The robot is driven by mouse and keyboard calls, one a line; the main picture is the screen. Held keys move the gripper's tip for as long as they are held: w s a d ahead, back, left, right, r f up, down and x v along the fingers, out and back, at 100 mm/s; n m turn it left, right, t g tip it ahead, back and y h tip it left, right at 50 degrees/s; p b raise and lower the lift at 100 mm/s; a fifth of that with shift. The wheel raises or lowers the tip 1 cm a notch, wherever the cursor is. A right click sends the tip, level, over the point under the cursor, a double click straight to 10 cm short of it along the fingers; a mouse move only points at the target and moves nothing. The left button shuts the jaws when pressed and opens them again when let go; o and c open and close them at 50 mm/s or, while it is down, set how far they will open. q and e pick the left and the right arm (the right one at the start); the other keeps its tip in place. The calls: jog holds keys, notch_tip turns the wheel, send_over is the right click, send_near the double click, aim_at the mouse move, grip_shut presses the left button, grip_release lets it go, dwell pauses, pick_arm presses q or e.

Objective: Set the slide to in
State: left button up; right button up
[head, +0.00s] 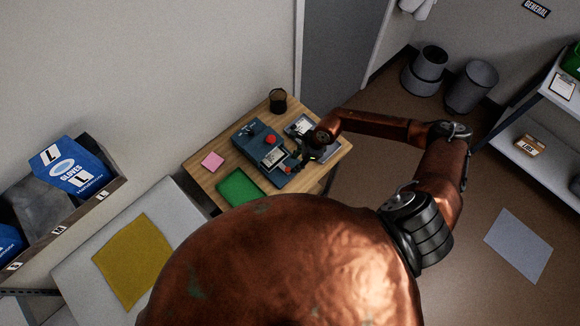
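A blue device (247,131) with a red knob (271,139) stands on the small wooden table. A pale and dark panel (273,157) shows on its near side; I cannot make out which part is the slide or how it is set. My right gripper (303,157) is at the right side of the device, pointing down and close to it. It is dark and small here, so I cannot tell whether it touches the device or whether its fingers are open. My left gripper is not in view.
The wooden table (207,178) also bears a green tray (239,188), a pink note pad (212,161), a black mesh cup (278,100) and a grey tray (300,125) beside my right wrist. A white table with a yellow mat (133,262) stands at the left.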

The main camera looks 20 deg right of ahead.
aim_at(288, 169)
jog(key=x, duration=0.5)
jog(key=shift+a+f+p, duration=0.2)
jog(key=shift+f+p, duration=0.15)
jog(key=shift+c, duration=0.3)
grip_shut()
